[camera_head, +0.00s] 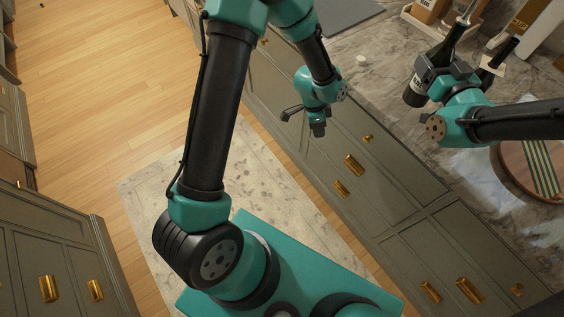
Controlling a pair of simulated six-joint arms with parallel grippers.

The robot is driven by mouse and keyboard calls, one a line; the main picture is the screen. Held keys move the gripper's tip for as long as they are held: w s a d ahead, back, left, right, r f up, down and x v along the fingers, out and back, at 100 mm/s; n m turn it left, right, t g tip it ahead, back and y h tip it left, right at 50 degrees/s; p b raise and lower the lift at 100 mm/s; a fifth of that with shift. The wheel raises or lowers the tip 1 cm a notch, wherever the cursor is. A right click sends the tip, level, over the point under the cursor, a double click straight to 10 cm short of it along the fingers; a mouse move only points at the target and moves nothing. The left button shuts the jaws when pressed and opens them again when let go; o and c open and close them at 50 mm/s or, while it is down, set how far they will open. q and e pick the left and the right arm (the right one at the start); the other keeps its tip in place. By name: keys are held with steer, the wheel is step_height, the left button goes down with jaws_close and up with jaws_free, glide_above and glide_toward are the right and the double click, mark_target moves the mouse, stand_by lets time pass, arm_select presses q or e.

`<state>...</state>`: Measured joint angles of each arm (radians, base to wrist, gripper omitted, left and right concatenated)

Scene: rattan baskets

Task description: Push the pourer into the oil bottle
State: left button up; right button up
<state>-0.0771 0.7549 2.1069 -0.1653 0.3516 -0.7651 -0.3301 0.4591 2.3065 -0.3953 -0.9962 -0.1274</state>
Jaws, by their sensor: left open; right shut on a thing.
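A dark oil bottle (414,93) with a pale label is tilted over the counter at the upper right. My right gripper (436,76) is shut around its body and hides part of it. A thin silver pourer (467,13) shows at the top of the bottle's neck, near the frame's upper edge. I cannot tell how deep it sits in the neck. My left gripper (303,119) is open and empty. It hangs beside the counter's front edge, in front of the drawers, well away from the bottle.
A second dark bottle (502,53) with a pale label stands behind. A small white round thing (362,61) lies on the marble counter (375,83). A round wooden board with a striped cloth (541,168) is at the right. Wooden boxes (428,11) stand at the back.

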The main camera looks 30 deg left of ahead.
steer(key=shift+r, duration=0.1)
arm_select(q)
steer(key=s+a+f+n, duration=0.2)
steer(key=s+f+n, duration=0.3)
steer(key=s, duration=0.3)
steer(key=s+a+f+n+t, duration=0.1)
steer(key=s+a+f+n, duration=0.1)
steer(key=s+f+n, duration=0.3)
steer(key=s+n, duration=0.3)
steer(key=shift+a+f+t, duration=0.3)
steer(key=shift+f, duration=0.1)
steer(key=shift+s, duration=0.1)
arm_select(e)
steer(key=a, duration=0.1)
steer(key=a+f+m+t+h, duration=0.1)
steer(key=a, duration=0.1)
steer(key=a+f+h, duration=0.1)
steer(key=shift+w+a+m, duration=0.3)
steer(key=shift+a, duration=0.05)
steer(key=shift+w, duration=0.1)
